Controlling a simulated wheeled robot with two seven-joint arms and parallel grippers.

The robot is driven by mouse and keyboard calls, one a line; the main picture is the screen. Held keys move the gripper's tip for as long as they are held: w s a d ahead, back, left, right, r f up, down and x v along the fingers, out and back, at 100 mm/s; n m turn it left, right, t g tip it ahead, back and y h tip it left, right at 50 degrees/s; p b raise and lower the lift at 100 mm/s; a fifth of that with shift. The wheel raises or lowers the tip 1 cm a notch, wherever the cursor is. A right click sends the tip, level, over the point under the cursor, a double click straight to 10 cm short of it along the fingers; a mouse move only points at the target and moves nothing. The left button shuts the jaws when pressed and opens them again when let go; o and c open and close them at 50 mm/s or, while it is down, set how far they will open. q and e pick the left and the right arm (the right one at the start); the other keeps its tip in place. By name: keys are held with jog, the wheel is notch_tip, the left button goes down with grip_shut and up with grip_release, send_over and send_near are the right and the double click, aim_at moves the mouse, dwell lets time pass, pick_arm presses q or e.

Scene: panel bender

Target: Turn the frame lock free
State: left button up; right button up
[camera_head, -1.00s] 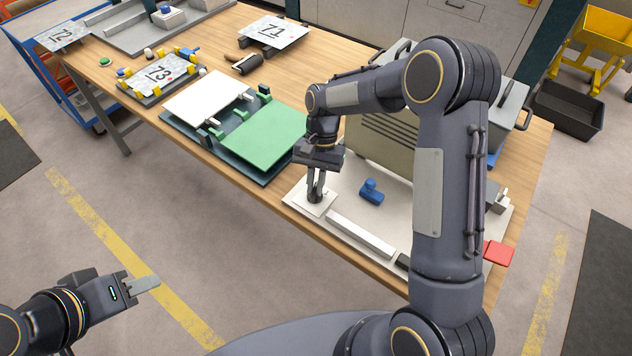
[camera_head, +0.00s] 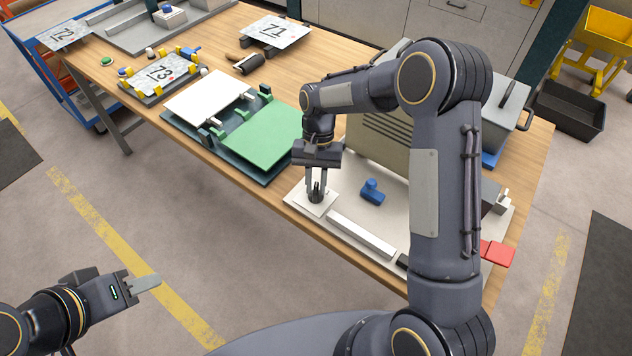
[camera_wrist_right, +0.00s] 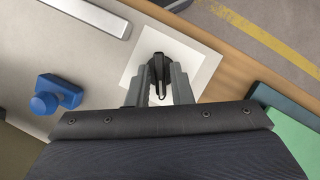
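The frame lock appears as a small black knob (camera_wrist_right: 161,63) on a square white plate (camera_wrist_right: 196,62) in the right wrist view. In the head view the plate (camera_head: 325,207) lies at the near-left corner of the pale board. My right gripper (camera_head: 317,190) points down over it. Its two fingers (camera_wrist_right: 163,80) stand on either side of the knob and seem shut on it; the contact faces are partly hidden. My left gripper (camera_head: 148,283) is over the floor at lower left, away from the table; its fingers are seen nearly edge-on.
A blue knob-like part (camera_head: 372,192) and a long white bar (camera_head: 361,235) lie near the right gripper. A grey louvred panel (camera_head: 385,140) stands behind it. A green panel (camera_head: 263,138) lies to the left. A red block (camera_head: 497,253) is at the right edge.

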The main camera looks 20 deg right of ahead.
jog(key=shift+o, duration=1.1)
jog(key=b+v, duration=0.1)
jog(key=v, duration=0.7)
jog(key=shift+s, duration=0.1)
